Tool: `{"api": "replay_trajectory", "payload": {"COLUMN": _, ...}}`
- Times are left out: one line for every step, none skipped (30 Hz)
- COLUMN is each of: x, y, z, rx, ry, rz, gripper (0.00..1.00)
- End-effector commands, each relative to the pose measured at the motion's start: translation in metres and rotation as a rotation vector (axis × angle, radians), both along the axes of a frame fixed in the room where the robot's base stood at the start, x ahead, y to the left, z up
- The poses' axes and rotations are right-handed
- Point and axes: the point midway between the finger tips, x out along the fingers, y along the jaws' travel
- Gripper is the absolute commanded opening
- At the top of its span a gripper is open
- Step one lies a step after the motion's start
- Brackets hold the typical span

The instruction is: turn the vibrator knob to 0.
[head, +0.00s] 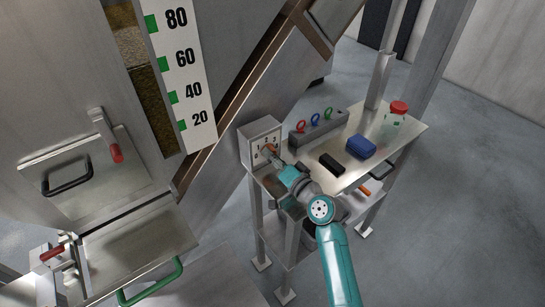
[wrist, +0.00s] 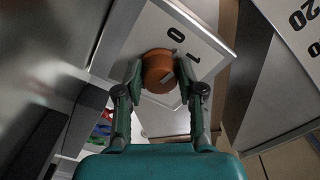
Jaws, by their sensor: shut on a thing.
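The vibrator knob (wrist: 156,66) is a round orange knob on a pale panel (wrist: 205,45) of a grey control box (head: 259,133). A black 0 and a black 1 are printed beside it in the wrist view. A grey mark shows on the knob, but I cannot tell for sure which number it points to. My gripper (wrist: 160,74) has one finger on each side of the knob and is shut on it. In the head view my gripper (head: 272,159) reaches the front of the box and hides much of the knob.
The box stands at the left end of a metal table (head: 400,143). On the table are a rack (head: 318,130) with coloured rings, a black block (head: 325,163), a blue case (head: 360,147) and a red-capped jar (head: 395,118). A large hopper with a level scale (head: 182,75) stands left.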

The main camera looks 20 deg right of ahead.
Motion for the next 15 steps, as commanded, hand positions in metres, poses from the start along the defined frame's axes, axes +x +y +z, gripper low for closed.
{"api": "replay_trajectory", "payload": {"x": -0.0001, "y": -0.0001, "z": -0.0012, "rx": -0.015, "ry": -0.003, "rz": 0.0, "gripper": 0.03}}
{"api": "replay_trajectory", "payload": {"x": 0.0, "y": -0.0002, "z": -0.0012, "rx": -0.024, "ry": -0.006, "rz": 0.0, "gripper": 0.03}}
{"api": "replay_trajectory", "payload": {"x": 0.0, "y": -0.0002, "z": -0.0012, "rx": -0.035, "ry": -0.009, "rz": 0.0, "gripper": 0.03}}
{"api": "replay_trajectory", "payload": {"x": 0.0, "y": -0.0002, "z": -0.0012, "rx": -0.042, "ry": -0.011, "rz": 0.0, "gripper": 0.03}}
{"api": "replay_trajectory", "payload": {"x": 0.0, "y": -0.0002, "z": -0.0013, "rx": -0.047, "ry": -0.013, "rz": 0.0, "gripper": 0.03}}
{"api": "replay_trajectory", "payload": {"x": 0.0, "y": -0.0002, "z": -0.0013, "rx": -0.054, "ry": -0.015, "rz": 0.0, "gripper": 0.03}}
{"api": "replay_trajectory", "payload": {"x": 0.0, "y": -0.0002, "z": -0.0013, "rx": -0.058, "ry": -0.016, "rz": 0.0, "gripper": 0.03}}
{"api": "replay_trajectory", "payload": {"x": 0.0, "y": -0.0002, "z": -0.0013, "rx": -0.061, "ry": -0.017, "rz": 0.0, "gripper": 0.03}}
{"api": "replay_trajectory", "payload": {"x": 0.0, "y": -0.0002, "z": -0.0013, "rx": -0.063, "ry": -0.018, "rz": 0.0, "gripper": 0.03}}
{"api": "replay_trajectory", "payload": {"x": 0.0, "y": -0.0002, "z": -0.0013, "rx": -0.065, "ry": -0.019, "rz": 0.0, "gripper": 0.03}}
{"api": "replay_trajectory", "payload": {"x": 0.0, "y": -0.0002, "z": -0.0013, "rx": -0.066, "ry": -0.019, "rz": 0.0, "gripper": 0.03}}
{"api": "replay_trajectory", "payload": {"x": 0.0, "y": -0.0002, "z": -0.0013, "rx": -0.067, "ry": -0.02, "rz": 0.0, "gripper": 0.03}}
{"api": "replay_trajectory", "payload": {"x": 0.0, "y": -0.0003, "z": -0.0014, "rx": -0.067, "ry": -0.02, "rz": 0.0, "gripper": 0.03}}
{"api": "replay_trajectory", "payload": {"x": 0.0, "y": -0.0003, "z": -0.0014, "rx": -0.068, "ry": -0.02, "rz": 0.0, "gripper": 0.03}}
{"api": "replay_trajectory", "payload": {"x": 0.0, "y": -0.0002, "z": -0.0013, "rx": -0.068, "ry": -0.02, "rz": 0.0, "gripper": 0.03}}
